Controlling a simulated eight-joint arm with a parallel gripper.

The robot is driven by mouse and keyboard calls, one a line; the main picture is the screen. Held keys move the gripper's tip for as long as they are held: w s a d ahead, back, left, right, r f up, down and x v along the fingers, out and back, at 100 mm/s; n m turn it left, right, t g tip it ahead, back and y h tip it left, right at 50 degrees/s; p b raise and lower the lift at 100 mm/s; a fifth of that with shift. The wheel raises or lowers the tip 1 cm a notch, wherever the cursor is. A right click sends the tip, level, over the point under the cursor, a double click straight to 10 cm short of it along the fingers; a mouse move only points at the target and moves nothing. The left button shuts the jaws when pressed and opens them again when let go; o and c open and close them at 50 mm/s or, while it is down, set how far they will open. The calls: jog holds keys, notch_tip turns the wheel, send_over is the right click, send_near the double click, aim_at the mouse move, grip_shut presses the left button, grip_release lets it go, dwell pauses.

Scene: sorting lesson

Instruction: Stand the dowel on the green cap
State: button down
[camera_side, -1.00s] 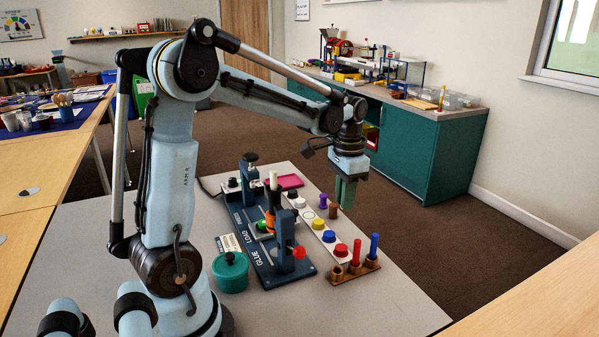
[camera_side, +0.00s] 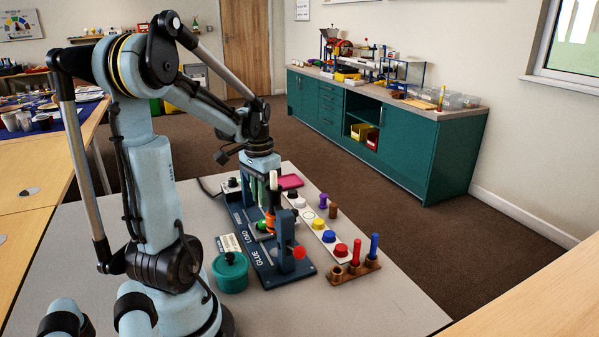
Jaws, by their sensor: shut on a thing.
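My gripper (camera_side: 263,203) points down over the glue fixture (camera_side: 250,240) in the side view. It is shut on a green dowel (camera_side: 262,192), which hangs upright between the fingers; its lower end is hard to see. The green cap (camera_side: 262,226) sits in the fixture below the gripper, partly hidden. Whether the dowel touches the cap cannot be told.
A white strip (camera_side: 318,228) of coloured caps lies right of the fixture, with an empty ring. A wooden rack (camera_side: 360,272) holds red and blue dowels. A teal pot (camera_side: 230,275) stands left of the fixture. The front right of the table is clear.

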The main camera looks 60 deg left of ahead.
aim_at(263, 222)
jog(key=shift+f, duration=2.15)
jog(key=shift+f, duration=0.3)
dwell(0.3)
jog(key=c, duration=0.6)
grip_release()
jog(key=shift+r, duration=3.5)
jog(key=shift+w, duration=0.1)
